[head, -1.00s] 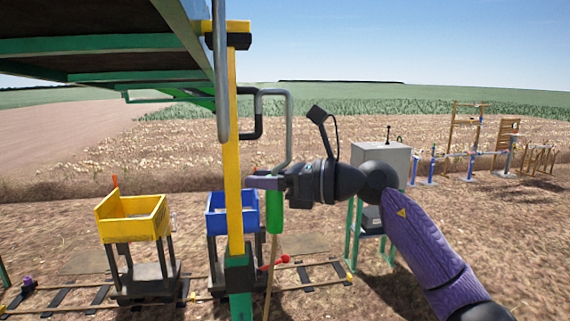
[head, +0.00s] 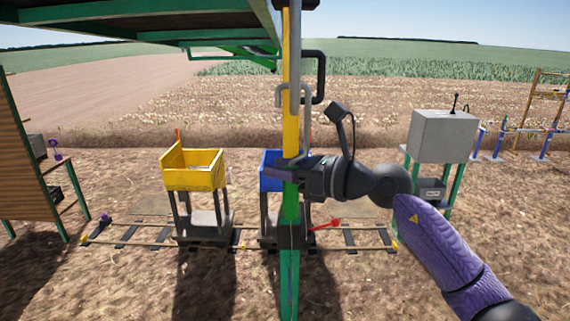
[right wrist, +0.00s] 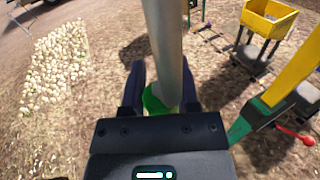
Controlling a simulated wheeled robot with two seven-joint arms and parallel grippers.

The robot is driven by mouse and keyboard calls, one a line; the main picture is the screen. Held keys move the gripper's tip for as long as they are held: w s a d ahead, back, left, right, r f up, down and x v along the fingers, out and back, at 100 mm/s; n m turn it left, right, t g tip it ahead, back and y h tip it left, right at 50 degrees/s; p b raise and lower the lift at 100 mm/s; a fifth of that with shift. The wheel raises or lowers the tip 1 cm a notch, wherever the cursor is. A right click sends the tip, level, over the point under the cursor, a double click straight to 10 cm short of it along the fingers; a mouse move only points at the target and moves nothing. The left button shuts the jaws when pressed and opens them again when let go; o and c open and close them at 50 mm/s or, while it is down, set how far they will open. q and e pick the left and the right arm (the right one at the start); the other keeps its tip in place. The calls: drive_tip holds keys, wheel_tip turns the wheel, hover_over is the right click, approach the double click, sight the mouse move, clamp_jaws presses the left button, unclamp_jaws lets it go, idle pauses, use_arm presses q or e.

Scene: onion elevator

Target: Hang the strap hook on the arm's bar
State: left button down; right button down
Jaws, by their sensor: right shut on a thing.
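My right gripper (head: 285,173) is shut on the green grip of the strap hook. The hook's grey rod (head: 308,115) rises above the gripper and bends over to the left, its open end down. In the right wrist view the green grip (right wrist: 158,100) sits between the two fingers, and the grey shaft (right wrist: 165,45) runs up from it. A straight grey rod (head: 295,45) hangs in front of the yellow post (head: 290,125). A black bracket (head: 321,80) is beside the post. I cannot tell which piece is the arm's bar, or whether the hook touches anything. My left gripper is not in view.
A yellow cart (head: 195,178) and a blue cart (head: 268,180) stand on rails behind the post. A red lever (head: 330,223) is low at its right. A grey box (head: 442,135) on a green stand is farther right. A dark canopy (head: 130,15) hangs overhead at left.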

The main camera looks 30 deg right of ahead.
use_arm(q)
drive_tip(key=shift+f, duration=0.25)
use_arm(e)
drive_tip(key=shift+f, duration=0.2)
drive_tip(key=shift+c, duration=1.3)
unclamp_jaws()
